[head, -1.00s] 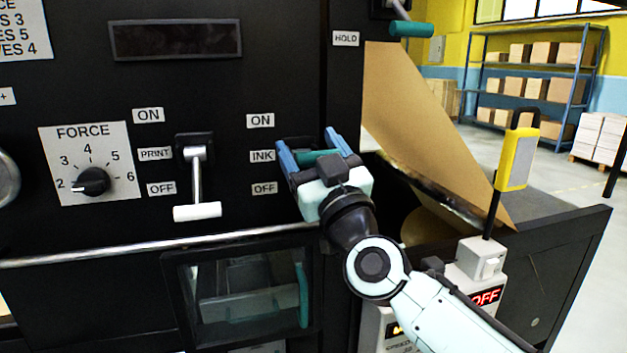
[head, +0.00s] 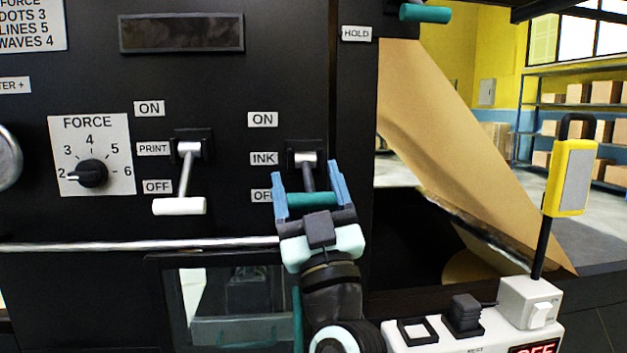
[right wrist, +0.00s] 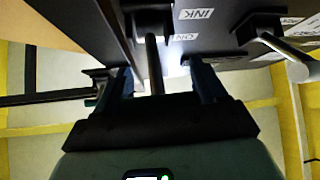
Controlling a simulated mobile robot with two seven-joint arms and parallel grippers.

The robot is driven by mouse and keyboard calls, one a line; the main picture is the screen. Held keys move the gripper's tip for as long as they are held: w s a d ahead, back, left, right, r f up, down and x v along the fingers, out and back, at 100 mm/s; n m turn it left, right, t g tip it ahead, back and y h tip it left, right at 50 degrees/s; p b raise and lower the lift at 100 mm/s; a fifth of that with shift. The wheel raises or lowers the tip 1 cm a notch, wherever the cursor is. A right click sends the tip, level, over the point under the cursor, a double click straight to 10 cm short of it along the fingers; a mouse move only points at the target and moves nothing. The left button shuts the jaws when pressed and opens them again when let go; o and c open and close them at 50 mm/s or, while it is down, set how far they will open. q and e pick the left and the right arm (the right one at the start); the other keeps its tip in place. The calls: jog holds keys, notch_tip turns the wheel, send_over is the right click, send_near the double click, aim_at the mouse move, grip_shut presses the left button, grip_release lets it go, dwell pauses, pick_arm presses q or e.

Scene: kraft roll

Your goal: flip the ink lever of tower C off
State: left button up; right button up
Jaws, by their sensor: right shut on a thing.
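The ink lever (head: 308,177) is on the black panel beside the INK label (head: 264,158), with a dark rod and a teal crossbar handle. It hangs down from its pivot, its handle level with the partly covered OFF label (head: 261,196). My right gripper (head: 307,180) is shut on the teal handle, one blue finger at each end. In the right wrist view, the lever rod (right wrist: 153,60) stands between the fingers of the right gripper (right wrist: 161,80). No tower letter is readable. My left gripper is not in view.
The print lever (head: 182,185) with a white handle hangs down to the left, beside the FORCE dial (head: 92,173). A metal rail (head: 140,245) runs below. Brown paper (head: 450,150) slopes on the right, near a yellow handheld unit (head: 570,178) and a switch box (head: 440,335).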

jog(key=shift+w+f, duration=0.3)
jog(key=shift+f, duration=0.35)
dwell(0.9)
jog(key=o, duration=1.4)
jog(key=shift+r, duration=0.1)
jog(key=shift+s, duration=0.1)
